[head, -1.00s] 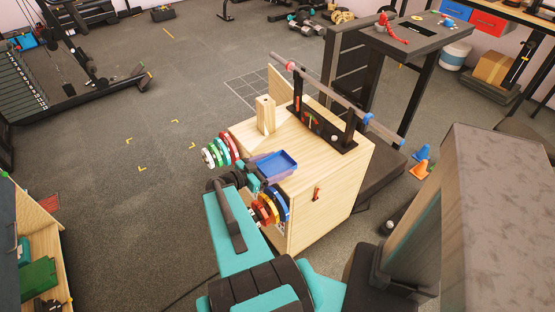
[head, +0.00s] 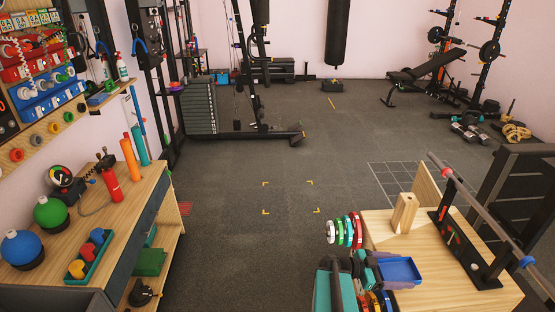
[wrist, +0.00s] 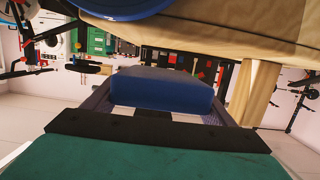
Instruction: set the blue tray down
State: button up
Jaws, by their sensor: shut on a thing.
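The blue tray (head: 398,271) is small and shallow with a raised rim, and looks level in the head view. My gripper (head: 374,268) is shut on its left side. In the head view the tray overlaps the near left part of a wooden box top (head: 440,290); I cannot tell whether it touches the wood. In the wrist view the tray's blue wall (wrist: 162,90) fills the space in front of my gripper (wrist: 160,118). Part of the tray's near side is hidden by the gripper.
Coloured weight plates (head: 345,231) stick out from the box's left side. An upright wood block (head: 404,213) and a black bar rack (head: 465,245) stand on the box. A workbench (head: 90,235) is at left. Open floor (head: 250,240) lies between.

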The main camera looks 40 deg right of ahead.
jog(key=shift+w+a, duration=0.15)
jog(key=shift+w, duration=0.25)
jog(key=w+a+r+n+t, duration=0.4)
jog(key=w+n+t, duration=0.15)
jog(key=w, duration=0.85)
jog(key=w+a+r+n+t, duration=0.35)
jog(key=w+r+t, duration=0.2)
jog(key=w, duration=0.85)
jog(key=w+a+r+n+t, duration=0.4)
jog(key=w+t, duration=0.3)
jog(key=w, duration=0.6)
jog(key=w+a+r+n+t+y, duration=0.25)
jog(key=w+a+n+y, duration=0.4)
jog(key=a, duration=0.45)
jog(key=w+a+r+n+t+y, duration=0.2)
jog(key=w+a+n+t+y, duration=0.35)
jog(key=a, duration=0.55)
jog(key=s+a+n+g+y, duration=0.4)
jog(key=a+y, duration=0.3)
jog(key=a, duration=0.2)
jog(key=s+a+r+n+g+y, duration=0.1)
jog(key=s+a+n+g+y, duration=0.3)
jog(key=a, duration=0.5)
jog(key=shift+s+a+n+g+y, duration=0.35)
jog(key=shift+s+n+y, duration=0.45)
jog(key=shift+n+y, duration=0.6)
